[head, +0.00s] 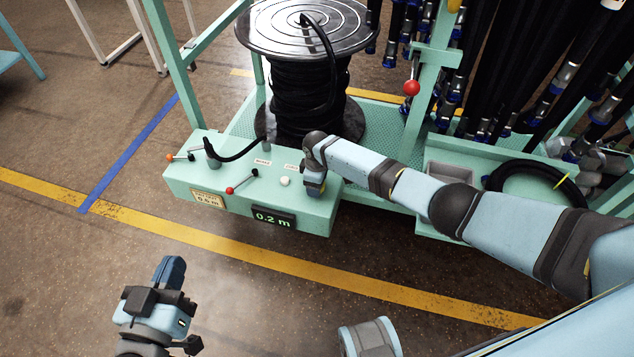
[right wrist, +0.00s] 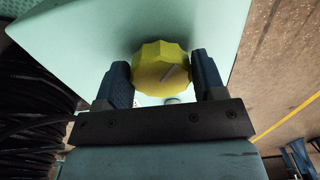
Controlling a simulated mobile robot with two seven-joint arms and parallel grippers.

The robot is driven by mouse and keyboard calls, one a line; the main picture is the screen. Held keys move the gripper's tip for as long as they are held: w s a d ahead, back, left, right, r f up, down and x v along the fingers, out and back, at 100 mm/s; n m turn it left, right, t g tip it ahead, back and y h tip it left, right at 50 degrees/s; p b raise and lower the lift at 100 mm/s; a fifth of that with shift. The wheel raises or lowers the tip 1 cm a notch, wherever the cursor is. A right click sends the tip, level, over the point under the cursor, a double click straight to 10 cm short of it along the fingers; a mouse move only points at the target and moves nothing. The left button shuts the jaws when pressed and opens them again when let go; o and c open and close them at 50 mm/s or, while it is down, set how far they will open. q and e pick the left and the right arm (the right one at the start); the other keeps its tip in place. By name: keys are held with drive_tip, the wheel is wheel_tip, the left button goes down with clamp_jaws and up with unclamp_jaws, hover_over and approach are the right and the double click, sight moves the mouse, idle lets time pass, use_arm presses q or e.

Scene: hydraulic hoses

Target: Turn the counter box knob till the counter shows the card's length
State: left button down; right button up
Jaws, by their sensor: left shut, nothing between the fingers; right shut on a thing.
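The mint counter box (head: 240,212) stands in front of the hose reel. Its dark display (head: 273,218) shows 0.2 m in green. A small pale card (head: 208,198) is on the box's front at the left; its figure is too small to read surely. My right gripper (head: 315,189) points down at the right end of the box and hides the knob in the head view. My left gripper (head: 172,270) is shut and empty above the floor, apart from the box.
A black hose reel (head: 303,30) stands behind the box. Hanging hoses (head: 480,60) and a coiled hose (head: 540,175) are to the right. The floor in front is clear.

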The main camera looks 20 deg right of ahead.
drive_tip(key=shift+n, duration=1.9)
idle(1.8)
drive_tip(key=shift+w+n, duration=0.15)
drive_tip(key=shift+n, duration=1.85)
idle(2.3)
